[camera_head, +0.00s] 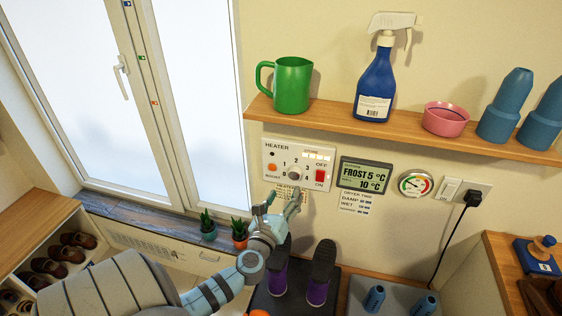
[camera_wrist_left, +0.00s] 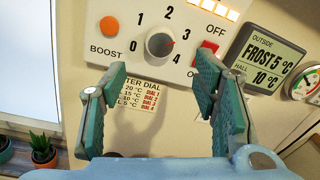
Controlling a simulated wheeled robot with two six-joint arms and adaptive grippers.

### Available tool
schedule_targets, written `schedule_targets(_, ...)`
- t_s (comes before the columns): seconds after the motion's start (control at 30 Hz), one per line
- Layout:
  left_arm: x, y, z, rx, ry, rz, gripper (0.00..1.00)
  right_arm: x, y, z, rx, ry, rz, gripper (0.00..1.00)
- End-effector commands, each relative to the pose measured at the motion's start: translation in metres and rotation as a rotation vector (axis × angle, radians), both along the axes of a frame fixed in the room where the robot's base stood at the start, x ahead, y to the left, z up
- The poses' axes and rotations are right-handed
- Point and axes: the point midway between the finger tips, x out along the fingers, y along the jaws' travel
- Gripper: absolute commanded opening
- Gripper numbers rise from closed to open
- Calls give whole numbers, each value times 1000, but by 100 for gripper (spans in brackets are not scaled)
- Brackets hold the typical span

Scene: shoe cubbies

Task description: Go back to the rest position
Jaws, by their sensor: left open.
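My left gripper (camera_head: 283,198) is raised in front of the wall, just below the white heater panel (camera_head: 312,158). Its two fingers are apart, with nothing between them. In the left wrist view the open fingers (camera_wrist_left: 160,78) frame the space below the grey dial (camera_wrist_left: 160,43), and they appear clear of it. The red switch (camera_head: 320,177) is at the panel's right, partly hidden by a finger in the wrist view. My right gripper is not in view.
A wooden shelf (camera_head: 400,124) above holds a green jug (camera_head: 292,86), a blue spray bottle (camera_head: 376,85) and a pink bowl (camera_head: 446,119). Two small potted plants (camera_head: 208,228) stand on the sill near my forearm. Purple-and-black shoes (camera_head: 318,275) stand below. A black cord (camera_head: 452,240) hangs right.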

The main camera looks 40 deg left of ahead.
Motion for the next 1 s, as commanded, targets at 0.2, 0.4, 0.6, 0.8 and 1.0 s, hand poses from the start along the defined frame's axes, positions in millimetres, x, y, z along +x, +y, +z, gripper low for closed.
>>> schedule_targets(0.2, -34, -16, 0, -2, -1, 1, 55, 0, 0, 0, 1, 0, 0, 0)
schedule_targets(0.4, -36, -17, 0, -2, -1, 1, 55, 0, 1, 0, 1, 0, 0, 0)
schedule_targets(0.6, -36, -16, 0, -1, -1, 1, 55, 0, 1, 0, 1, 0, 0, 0)
schedule_targets(0.8, -38, -16, 0, -28, -10, 12, 55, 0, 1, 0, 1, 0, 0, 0)
schedule_targets(1.0, -94, -7, -28, -790, -202, 335, 55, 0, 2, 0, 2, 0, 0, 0)
